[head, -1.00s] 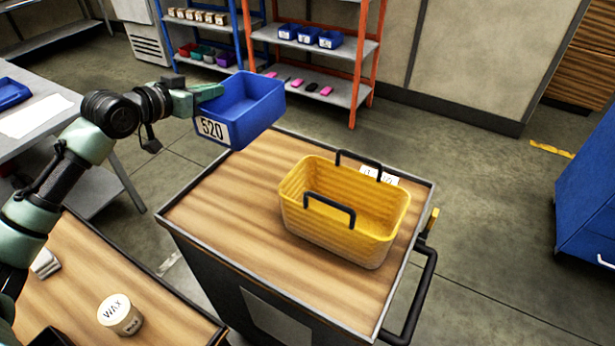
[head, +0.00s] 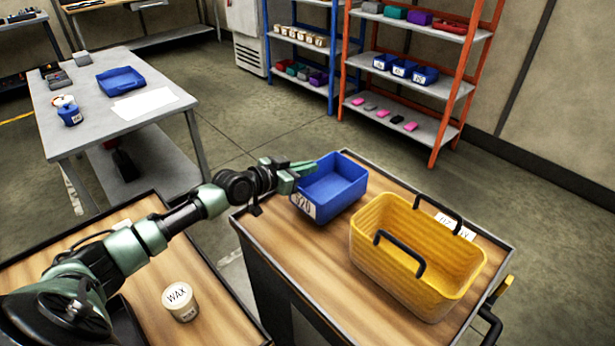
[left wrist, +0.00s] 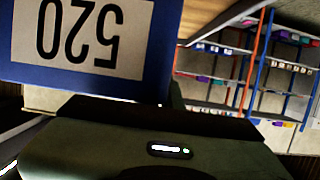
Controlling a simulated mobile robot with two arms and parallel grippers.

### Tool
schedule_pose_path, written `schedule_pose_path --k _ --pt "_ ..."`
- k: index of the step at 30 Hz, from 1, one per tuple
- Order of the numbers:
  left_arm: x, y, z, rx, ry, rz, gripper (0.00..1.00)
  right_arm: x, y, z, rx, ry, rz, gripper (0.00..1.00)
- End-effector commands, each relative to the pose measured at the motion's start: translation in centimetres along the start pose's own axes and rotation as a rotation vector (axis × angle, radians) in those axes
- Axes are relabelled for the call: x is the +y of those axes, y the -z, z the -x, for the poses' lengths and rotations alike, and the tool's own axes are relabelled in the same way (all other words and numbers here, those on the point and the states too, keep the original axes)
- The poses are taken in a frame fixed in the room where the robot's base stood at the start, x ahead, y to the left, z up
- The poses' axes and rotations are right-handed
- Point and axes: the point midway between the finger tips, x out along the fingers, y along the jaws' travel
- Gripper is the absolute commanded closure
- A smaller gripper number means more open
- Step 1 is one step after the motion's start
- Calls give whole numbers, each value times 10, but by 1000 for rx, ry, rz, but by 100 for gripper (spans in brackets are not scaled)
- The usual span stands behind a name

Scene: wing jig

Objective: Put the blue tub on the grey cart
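The blue tub (head: 338,192), labelled 520, is upright at the far left corner of the grey cart (head: 318,268), which has a wood-look top and a grey rim. My left gripper (head: 300,172) is shut on the tub's left wall near the rim. I cannot tell whether the tub's base touches the cart top or is just above it. In the left wrist view the tub's label side (left wrist: 85,38) fills the upper left, upside down. My right gripper is not in view.
A yellow basket (head: 415,262) with black handles takes up the right part of the cart top. A wax jar (head: 180,301) stands on the wooden bench at the lower left. A grey table (head: 80,105) holds a blue tray. Blue and orange shelves stand behind.

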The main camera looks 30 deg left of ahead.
Motion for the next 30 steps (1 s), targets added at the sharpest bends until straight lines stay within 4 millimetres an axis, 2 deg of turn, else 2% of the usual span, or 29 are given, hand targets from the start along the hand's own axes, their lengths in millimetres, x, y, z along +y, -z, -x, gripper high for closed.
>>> schedule_pose_path --k 1,3,6,18,19,21,30 --pt "0 -11 -4 -1 0 2 100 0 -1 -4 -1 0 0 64" --pt "0 -21 -7 0 -1 2 100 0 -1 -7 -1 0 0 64" --pt "0 -28 -9 1 0 1 100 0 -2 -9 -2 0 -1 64" --pt "0 -32 -10 2 0 0 100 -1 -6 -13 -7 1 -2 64" --pt "0 -31 -10 -1 -1 0 87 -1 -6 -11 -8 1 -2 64" --pt "0 -31 -10 -1 -1 0 74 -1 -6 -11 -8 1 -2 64" --pt "0 -30 -9 -1 -1 0 74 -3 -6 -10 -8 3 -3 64"
